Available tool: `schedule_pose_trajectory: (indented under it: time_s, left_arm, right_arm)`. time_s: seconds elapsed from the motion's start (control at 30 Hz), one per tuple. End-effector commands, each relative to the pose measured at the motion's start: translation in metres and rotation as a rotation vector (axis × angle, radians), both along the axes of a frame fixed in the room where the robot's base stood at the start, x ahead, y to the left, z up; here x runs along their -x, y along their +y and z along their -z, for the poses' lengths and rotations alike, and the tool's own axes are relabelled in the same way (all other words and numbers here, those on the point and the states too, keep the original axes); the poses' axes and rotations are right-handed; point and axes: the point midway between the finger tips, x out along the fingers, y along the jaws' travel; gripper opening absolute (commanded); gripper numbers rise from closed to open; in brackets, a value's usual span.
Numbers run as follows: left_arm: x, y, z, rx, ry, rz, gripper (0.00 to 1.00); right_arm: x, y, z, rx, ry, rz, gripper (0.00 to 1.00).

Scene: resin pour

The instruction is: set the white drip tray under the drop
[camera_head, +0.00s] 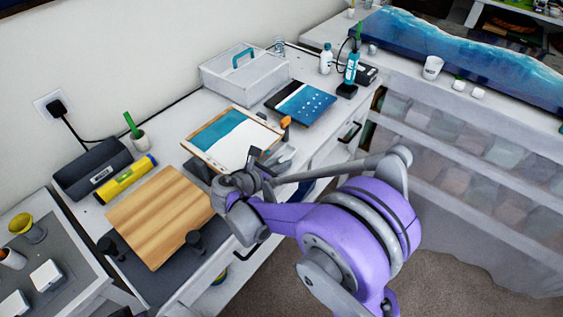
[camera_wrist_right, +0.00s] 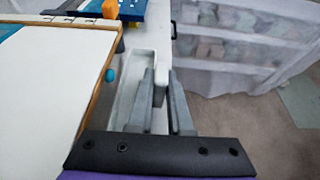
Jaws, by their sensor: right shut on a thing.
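The white drip tray (camera_wrist_right: 128,88) is a narrow open trough beside the right edge of a teal-and-white board (camera_head: 233,138). In the head view, part of the tray (camera_head: 286,154) shows beyond my right gripper (camera_head: 264,160). In the wrist view my right gripper (camera_wrist_right: 160,95) is shut on the tray's right wall. A teal drop (camera_wrist_right: 110,75) hangs at the board's wooden edge, which also shows in the wrist view (camera_wrist_right: 103,85). In that view the drop appears just left of the tray; the height between them I cannot tell. My left gripper is out of view.
An orange clamp (camera_head: 285,122) sits at the board's corner. A blue panel (camera_head: 301,103) lies behind it, and a white box with a teal handle (camera_head: 243,75) stands at the back. A wooden board (camera_head: 160,215) lies nearer. Open floor (camera_wrist_right: 235,135) is right of the worktop.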

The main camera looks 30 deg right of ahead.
Motion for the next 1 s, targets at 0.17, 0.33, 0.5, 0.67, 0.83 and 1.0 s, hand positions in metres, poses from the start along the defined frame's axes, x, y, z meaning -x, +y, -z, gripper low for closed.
schedule_pose_trajectory:
  time_s: [0.17, 0.33, 0.5, 0.67, 0.83, 1.0]
  left_arm:
    - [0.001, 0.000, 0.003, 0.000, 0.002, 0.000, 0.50]
    - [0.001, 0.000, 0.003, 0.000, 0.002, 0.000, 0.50]
    - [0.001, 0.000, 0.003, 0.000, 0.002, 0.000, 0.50]
    - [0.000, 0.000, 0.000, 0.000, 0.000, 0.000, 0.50]
    - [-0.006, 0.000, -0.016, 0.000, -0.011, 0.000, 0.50]
    - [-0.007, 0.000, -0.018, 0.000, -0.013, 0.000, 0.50]
  right_arm:
    - [0.000, 0.000, 0.003, -0.002, 0.001, 0.000, 0.00]
    - [0.000, 0.000, 0.003, -0.002, 0.003, -0.001, 0.47]
    - [0.001, 0.000, 0.004, -0.003, 0.003, -0.001, 0.47]
    - [0.001, 0.001, 0.002, -0.004, 0.004, -0.001, 0.47]
    - [0.001, 0.006, -0.015, -0.003, 0.001, -0.004, 0.47]
    - [0.015, 0.040, -0.028, -0.003, 0.002, -0.007, 0.47]
